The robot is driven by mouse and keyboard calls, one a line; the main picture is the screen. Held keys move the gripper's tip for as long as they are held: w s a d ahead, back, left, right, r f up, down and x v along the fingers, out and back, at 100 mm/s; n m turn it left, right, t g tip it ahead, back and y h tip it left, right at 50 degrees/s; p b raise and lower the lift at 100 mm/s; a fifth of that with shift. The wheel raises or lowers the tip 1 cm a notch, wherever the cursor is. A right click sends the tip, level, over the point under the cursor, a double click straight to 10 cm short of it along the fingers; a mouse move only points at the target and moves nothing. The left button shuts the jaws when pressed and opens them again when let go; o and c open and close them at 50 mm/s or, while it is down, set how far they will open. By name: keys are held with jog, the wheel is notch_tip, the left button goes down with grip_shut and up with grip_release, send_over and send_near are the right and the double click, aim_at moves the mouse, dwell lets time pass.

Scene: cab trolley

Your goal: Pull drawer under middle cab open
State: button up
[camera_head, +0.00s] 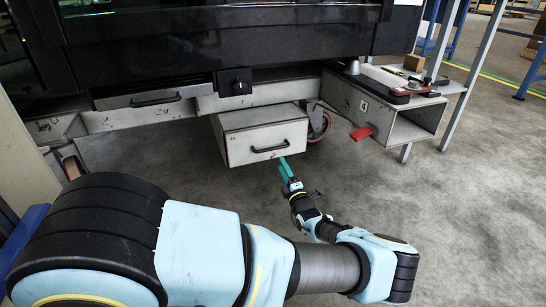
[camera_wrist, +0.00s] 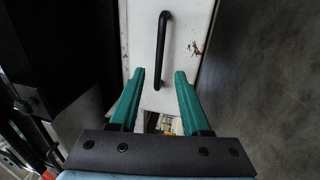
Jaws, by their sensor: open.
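The drawer (camera_head: 245,135) is a pale, worn box under the black cab (camera_head: 230,45). It juts out toward me from the trolley frame. Its black bar handle (camera_head: 270,149) runs across the front face. My gripper (camera_head: 284,162) is just below and right of the handle in the head view. In the wrist view, the drawer front (camera_wrist: 140,50) fills the top middle, with the handle (camera_wrist: 163,45) running nearly upright. The green fingers of my gripper (camera_wrist: 159,76) are open, and the handle's lower end appears between their tips. I see no clear contact; the depth gap is hard to judge.
Another handled drawer front (camera_head: 155,98) is at left. A red-rimmed caster wheel (camera_head: 320,124) is right of the drawer. An open box shelf (camera_head: 410,125) with a red lever (camera_head: 362,132) stands farther right. The concrete floor (camera_head: 460,220) is clear at right.

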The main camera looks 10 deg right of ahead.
aim_at(273, 149)
jog(key=shift+b+x, duration=1.7)
jog(key=shift+x, duration=3.5)
jog(key=shift+a+r, duration=0.1)
grip_shut()
